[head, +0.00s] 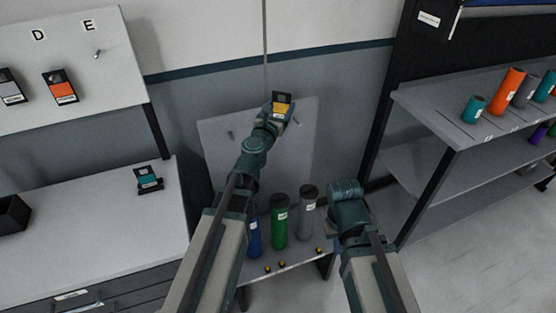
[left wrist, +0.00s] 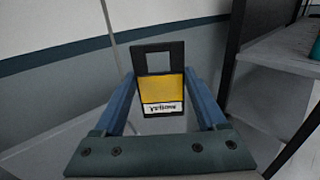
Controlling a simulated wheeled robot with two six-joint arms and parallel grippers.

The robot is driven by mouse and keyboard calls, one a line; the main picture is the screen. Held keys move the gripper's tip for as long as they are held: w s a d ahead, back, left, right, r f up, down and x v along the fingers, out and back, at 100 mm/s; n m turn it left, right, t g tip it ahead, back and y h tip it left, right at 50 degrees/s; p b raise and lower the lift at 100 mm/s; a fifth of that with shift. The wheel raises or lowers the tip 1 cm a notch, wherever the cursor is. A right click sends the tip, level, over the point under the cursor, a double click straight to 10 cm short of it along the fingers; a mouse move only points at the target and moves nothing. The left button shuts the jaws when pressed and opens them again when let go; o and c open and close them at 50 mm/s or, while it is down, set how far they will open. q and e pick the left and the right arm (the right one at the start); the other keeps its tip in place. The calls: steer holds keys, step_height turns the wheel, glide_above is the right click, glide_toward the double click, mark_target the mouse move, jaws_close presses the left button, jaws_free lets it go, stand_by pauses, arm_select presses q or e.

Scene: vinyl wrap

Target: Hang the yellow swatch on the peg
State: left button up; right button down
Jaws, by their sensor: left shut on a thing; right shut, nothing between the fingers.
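The yellow swatch (head: 279,107) is a small card with a black top that has a square hole, and a white label reading "Yellow". It shows upright in the left wrist view (left wrist: 161,91). My left gripper (head: 273,117) is shut on the swatch and holds it up in front of a grey board (head: 222,152). Pegs stick out of this board, one of them at its left (head: 229,135). Another peg (head: 98,52) is on the white board at the upper left, below the letter E. My right gripper (head: 345,190) is at the right of the low stand, shut and empty.
A teal swatch (head: 149,179) lies on the left bench (head: 90,220). Blue, green (head: 280,215) and grey rolls stand between my arms. A shelf (head: 470,125) with rolls is at right.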

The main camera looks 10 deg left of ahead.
arm_select(q)
step_height(320, 180, down, 18)
steer(key=a+n+y+b, duration=0.1)
steer(key=n+y+b, duration=0.3)
steer(key=b, duration=1.2)
steer(key=y, duration=0.3)
steer(key=shift+s+a+n+g, duration=0.2)
steer(key=shift+s+n+g, duration=0.1)
steer(key=shift+s, duration=0.05)
steer(key=shift+w, duration=0.1)
steer(key=w+a+f+b, duration=0.1)
steer(key=w+a, duration=0.4)
steer(key=w, duration=0.2)
steer(key=shift+w+f+b, duration=0.25)
steer(key=shift+f+b, duration=0.05)
steer(key=shift+b, duration=0.1)
steer(key=shift+a, duration=0.1)
steer(key=o, duration=1.3)
steer(key=shift+c, duration=0.2)
